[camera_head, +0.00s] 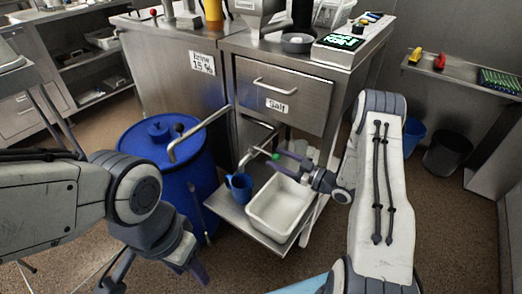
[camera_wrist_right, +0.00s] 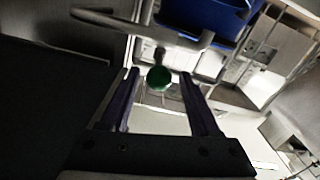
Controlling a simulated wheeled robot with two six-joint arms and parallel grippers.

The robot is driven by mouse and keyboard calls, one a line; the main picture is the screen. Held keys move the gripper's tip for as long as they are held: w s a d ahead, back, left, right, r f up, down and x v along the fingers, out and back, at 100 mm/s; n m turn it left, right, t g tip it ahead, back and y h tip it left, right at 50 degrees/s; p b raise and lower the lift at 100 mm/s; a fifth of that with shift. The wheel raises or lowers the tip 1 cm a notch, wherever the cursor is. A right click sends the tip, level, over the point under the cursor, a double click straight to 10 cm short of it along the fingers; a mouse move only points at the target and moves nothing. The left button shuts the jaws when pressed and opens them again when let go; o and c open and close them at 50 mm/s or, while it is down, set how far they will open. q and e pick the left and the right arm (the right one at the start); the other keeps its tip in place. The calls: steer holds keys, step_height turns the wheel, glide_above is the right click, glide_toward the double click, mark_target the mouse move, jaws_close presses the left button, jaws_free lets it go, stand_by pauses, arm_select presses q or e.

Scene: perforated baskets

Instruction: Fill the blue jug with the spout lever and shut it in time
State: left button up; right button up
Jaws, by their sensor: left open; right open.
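The blue jug (camera_head: 240,187) stands upright on the low steel shelf, left of a white tub, below a bent metal spout pipe (camera_head: 243,160). The lever's green knob (camera_head: 276,156) is beside the pipe; the knob also shows in the right wrist view (camera_wrist_right: 160,78). My right gripper (camera_head: 284,163) is open at the knob. In the wrist view its two fingers (camera_wrist_right: 160,74) stand on either side of the knob with gaps. My left gripper (camera_head: 192,266) is open and empty, low in front of the blue barrel. The water level inside the jug cannot be made out.
The white tub (camera_head: 281,208) sits on the shelf (camera_head: 222,205) right of the jug. A blue barrel (camera_head: 160,142) with a bent pipe stands at left. A steel cabinet with a "Salf" drawer (camera_head: 280,92) rises above. Open floor lies in front of the shelf.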

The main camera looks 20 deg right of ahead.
mark_target(262, 150)
steer(key=x, duration=0.7)
steer(key=shift+w+b, duration=0.15)
steer(key=shift+b, duration=0.15)
jaws_close()
stand_by(1.0)
